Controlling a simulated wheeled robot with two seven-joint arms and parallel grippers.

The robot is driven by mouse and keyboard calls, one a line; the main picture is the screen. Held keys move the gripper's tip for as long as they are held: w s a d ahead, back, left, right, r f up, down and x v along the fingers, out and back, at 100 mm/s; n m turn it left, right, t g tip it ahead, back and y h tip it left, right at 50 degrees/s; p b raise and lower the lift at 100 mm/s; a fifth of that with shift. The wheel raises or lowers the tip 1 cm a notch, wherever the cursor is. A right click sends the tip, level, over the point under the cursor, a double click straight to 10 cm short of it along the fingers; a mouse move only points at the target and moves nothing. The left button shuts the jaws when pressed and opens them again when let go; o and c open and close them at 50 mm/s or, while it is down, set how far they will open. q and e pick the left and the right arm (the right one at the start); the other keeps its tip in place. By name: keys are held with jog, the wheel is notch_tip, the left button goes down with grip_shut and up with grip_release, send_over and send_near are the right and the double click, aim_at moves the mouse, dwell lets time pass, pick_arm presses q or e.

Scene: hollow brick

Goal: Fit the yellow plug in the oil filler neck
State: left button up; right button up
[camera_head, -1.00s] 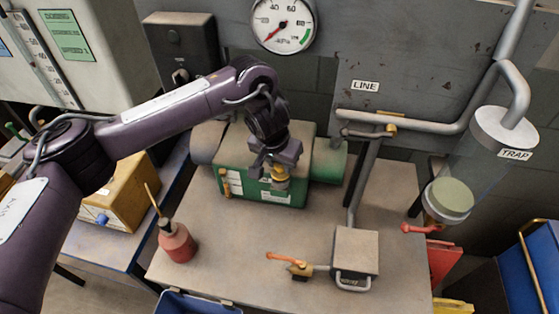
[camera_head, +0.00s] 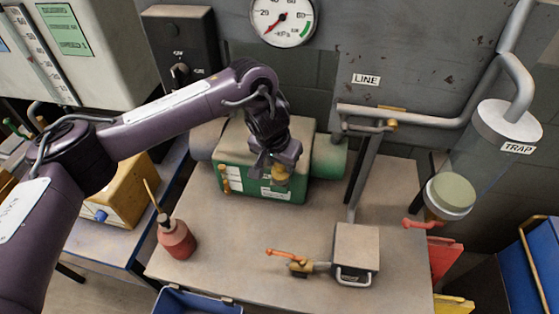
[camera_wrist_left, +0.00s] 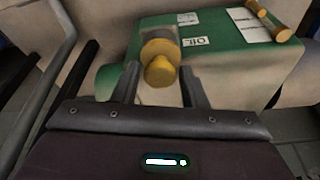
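The yellow plug (camera_wrist_left: 160,71) is at the oil filler neck (camera_wrist_left: 158,46) on top of the green housing (camera_wrist_left: 215,62), close to the white OIL label. In the head view the plug (camera_head: 280,176) shows just below my left gripper (camera_head: 275,165), at the front of the green housing (camera_head: 240,182). My left gripper (camera_wrist_left: 159,75) is open, one finger on each side of the plug, with a narrow gap on both sides. I cannot tell how deep the plug sits in the neck. My right gripper is not in view.
A red oil can (camera_head: 176,240) stands at the bench's left front. A valve with an orange handle (camera_head: 288,254) and a grey block (camera_head: 356,250) are at right front. A pipe (camera_head: 362,180) rises behind. The bench middle (camera_head: 235,240) is clear.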

pick_arm(q)
jog(key=shift+o, duration=1.3)
jog(key=v, duration=0.7)
jog(key=shift+r, duration=0.4)
jog(key=shift+s+a, duration=0.1)
